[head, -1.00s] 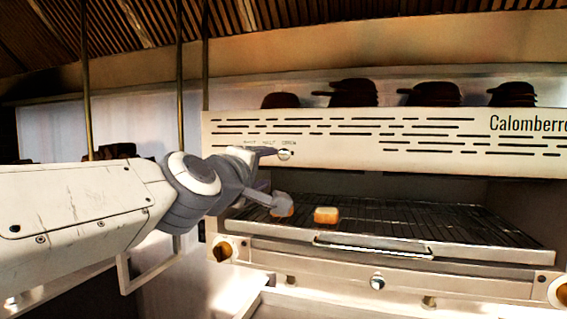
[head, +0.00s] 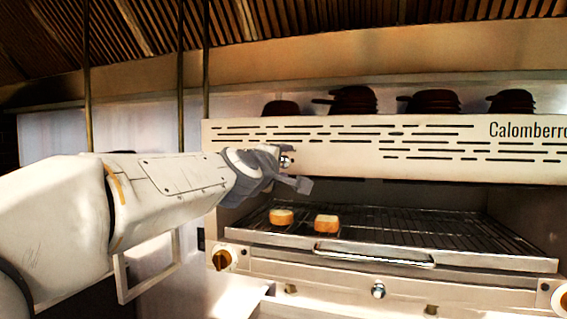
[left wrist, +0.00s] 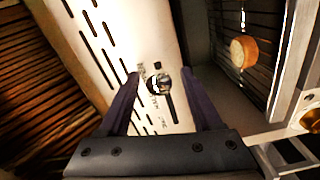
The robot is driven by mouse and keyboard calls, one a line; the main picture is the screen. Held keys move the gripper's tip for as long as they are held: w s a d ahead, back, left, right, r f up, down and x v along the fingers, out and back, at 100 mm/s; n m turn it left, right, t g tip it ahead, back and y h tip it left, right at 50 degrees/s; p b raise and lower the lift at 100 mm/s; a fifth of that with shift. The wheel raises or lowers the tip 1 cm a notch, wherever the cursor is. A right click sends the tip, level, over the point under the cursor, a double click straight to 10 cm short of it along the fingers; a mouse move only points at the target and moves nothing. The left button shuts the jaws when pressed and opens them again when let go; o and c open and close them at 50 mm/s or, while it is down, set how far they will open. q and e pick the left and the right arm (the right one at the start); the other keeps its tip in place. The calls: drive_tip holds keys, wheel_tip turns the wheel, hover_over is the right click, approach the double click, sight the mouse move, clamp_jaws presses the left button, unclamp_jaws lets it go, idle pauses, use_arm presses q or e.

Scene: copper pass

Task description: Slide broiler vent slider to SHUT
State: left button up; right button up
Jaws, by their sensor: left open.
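The vent slider's round metal knob (head: 286,161) is on the broiler's front panel, partly hidden behind my left gripper in the head view. In the left wrist view the knob (left wrist: 165,83) stands near the upper end of its dark slot, beside small lettering too blurred to read. My left gripper (head: 292,168) is open at the panel. In the left wrist view its two fingers (left wrist: 160,76) lie on either side of the knob, with visible gaps; I cannot tell if either touches. My right gripper is not in view.
Two bread pieces (head: 281,216) (head: 326,223) sit on the wire rack (head: 430,228) below the panel. Dark pans (head: 353,98) stand on top of the broiler. A handle (head: 385,256) runs along the rack's front, and a brass knob (head: 222,260) is at lower left.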

use_arm(q)
clamp_jaws()
drive_tip(key=shift+f, duration=0.15)
idle(1.2)
